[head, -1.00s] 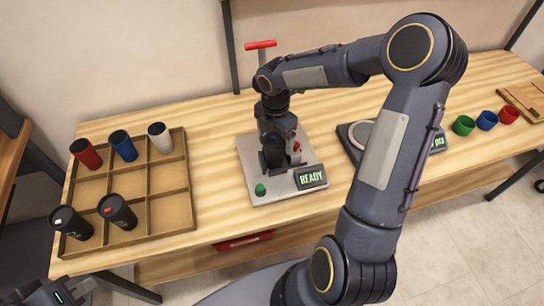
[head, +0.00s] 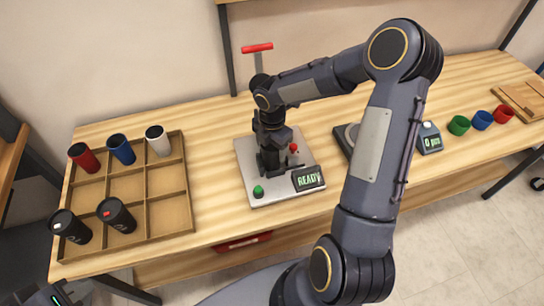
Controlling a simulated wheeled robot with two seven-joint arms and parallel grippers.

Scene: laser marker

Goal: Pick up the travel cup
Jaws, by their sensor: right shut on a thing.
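My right gripper (head: 270,153) points down over the laser marker's grey base plate (head: 240,168). It is shut on a dark thing that blends with the jaws and is mostly hidden; it looks like a black travel cup, though its outline is unclear. Two black lidded travel cups stand in the front row of the wooden tray, one with a pale mark (head: 71,228) and one with a red mark (head: 117,217). My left gripper (head: 62,296) is partly in view at the bottom left, empty of any visible thing; its jaws cannot be made out.
Red (head: 85,158), blue (head: 121,149) and white (head: 158,141) cups stand in the tray's (head: 163,229) back row; its middle row is empty. A READY display (head: 308,179) and green button (head: 258,191) are on the marker. Small coloured cups (head: 482,120) stand right, beside a counter (head: 430,138).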

